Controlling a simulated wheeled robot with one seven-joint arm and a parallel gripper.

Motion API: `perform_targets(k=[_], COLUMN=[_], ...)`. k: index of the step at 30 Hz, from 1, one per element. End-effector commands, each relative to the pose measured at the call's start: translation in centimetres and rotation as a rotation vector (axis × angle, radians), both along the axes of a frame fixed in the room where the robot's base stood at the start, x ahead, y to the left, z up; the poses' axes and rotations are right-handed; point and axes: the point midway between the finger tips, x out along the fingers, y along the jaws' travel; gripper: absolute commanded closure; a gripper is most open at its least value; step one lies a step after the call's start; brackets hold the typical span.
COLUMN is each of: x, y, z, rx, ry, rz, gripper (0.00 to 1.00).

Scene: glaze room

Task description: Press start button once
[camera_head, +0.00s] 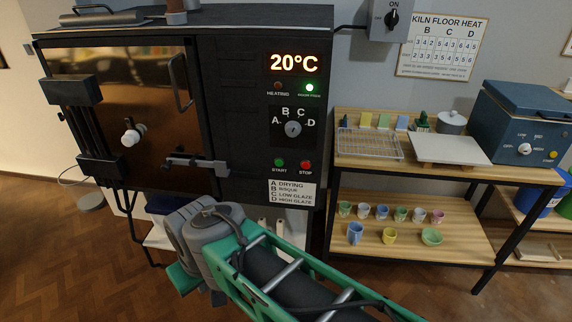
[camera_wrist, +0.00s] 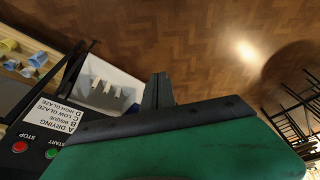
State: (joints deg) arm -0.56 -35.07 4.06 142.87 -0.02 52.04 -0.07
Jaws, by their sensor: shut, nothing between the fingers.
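The green start button (camera_head: 279,163) is on the dark kiln front (camera_head: 240,110), left of the red stop button (camera_head: 306,165) and above the label plate (camera_head: 291,192). In the wrist view, the start button (camera_wrist: 52,153) and stop button (camera_wrist: 20,147) show upside down at the lower left. My gripper (camera_wrist: 158,78) shows there as dark fingers close together, with nothing between them. It is apart from the start button. In the head view, my arm is low in front of the kiln, below the buttons; the fingertips cannot be made out there.
The kiln display (camera_head: 293,63) reads 20°C. A green lamp (camera_head: 309,88) is lit; the heating lamp (camera_head: 278,87) is dark. The program dial (camera_head: 293,129) is above the buttons. A wooden shelf (camera_head: 400,182) with several cups stands right. A white bin (camera_wrist: 105,85) stands below the kiln.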

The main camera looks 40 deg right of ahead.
Motion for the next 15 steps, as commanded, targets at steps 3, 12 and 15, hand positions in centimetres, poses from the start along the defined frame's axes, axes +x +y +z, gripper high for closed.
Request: perform_targets(k=[3, 12, 15], x=[0.6, 12.9, 15.9], y=[-0.3, -9.2, -15.6], z=[-0.5, -5.8, -5.9], rx=[0.007, 0.241, 0.341], ry=[-0.009, -0.37, -0.597], rz=[-0.005, -0.126, -0.241], gripper=[1.0, 1.0, 1.0])
